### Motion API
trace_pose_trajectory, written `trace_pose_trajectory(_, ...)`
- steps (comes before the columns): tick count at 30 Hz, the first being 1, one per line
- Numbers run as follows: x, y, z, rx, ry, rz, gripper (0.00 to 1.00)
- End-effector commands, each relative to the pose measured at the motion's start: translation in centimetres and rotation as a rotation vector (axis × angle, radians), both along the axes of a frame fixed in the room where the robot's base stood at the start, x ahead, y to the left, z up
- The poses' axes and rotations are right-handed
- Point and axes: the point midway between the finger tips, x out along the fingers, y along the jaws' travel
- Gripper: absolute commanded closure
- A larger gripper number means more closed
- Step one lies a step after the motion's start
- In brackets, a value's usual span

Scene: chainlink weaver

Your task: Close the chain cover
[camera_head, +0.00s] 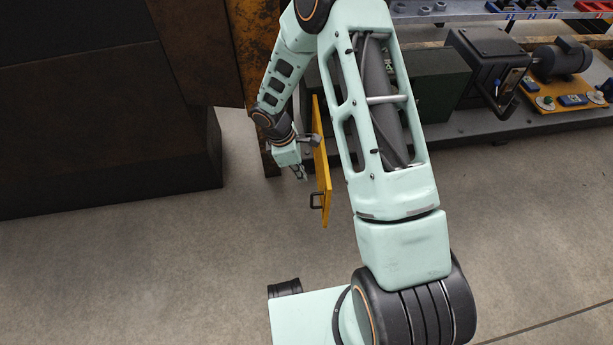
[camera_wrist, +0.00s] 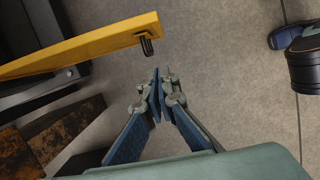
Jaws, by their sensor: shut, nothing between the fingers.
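The chain cover, a yellow panel (camera_head: 321,165), stands swung out from the machine and open. It is seen nearly edge-on in the head view, with a dark handle (camera_head: 316,200) near its lower end. In the wrist view the cover (camera_wrist: 85,49) crosses the upper left, and its handle (camera_wrist: 147,46) hangs at the near right end. My gripper (camera_head: 302,174) is just left of the cover in the head view. In the wrist view its fingertips (camera_wrist: 160,80) are together and empty, apart from the handle and a little below it in the picture. The cover's hinge side is partly hidden by my arm.
A dark cabinet (camera_head: 110,130) fills the left, with a rusty brown panel (camera_head: 205,50) beside it. A bench (camera_head: 470,125) with a dark green box (camera_head: 440,85) and a motor (camera_head: 562,60) runs along the right. The concrete floor (camera_head: 150,260) in front is clear.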

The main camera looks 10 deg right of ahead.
Motion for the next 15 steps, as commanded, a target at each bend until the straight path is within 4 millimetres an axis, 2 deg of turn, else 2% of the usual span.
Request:
trace_pose_trajectory(1,-0.1,-0.3,-1.5,-0.001,0.002,0.000,1.00)
trace_pose_trajectory(3,-0.2,-0.7,-3.0,-0.001,0.004,-0.001,1.00)
trace_pose_trajectory(10,-0.2,-1.9,-7.7,0.000,0.001,-0.001,1.00)
trace_pose_trajectory(15,-0.4,-4.4,-7.4,0.000,-0.002,-0.004,1.00)
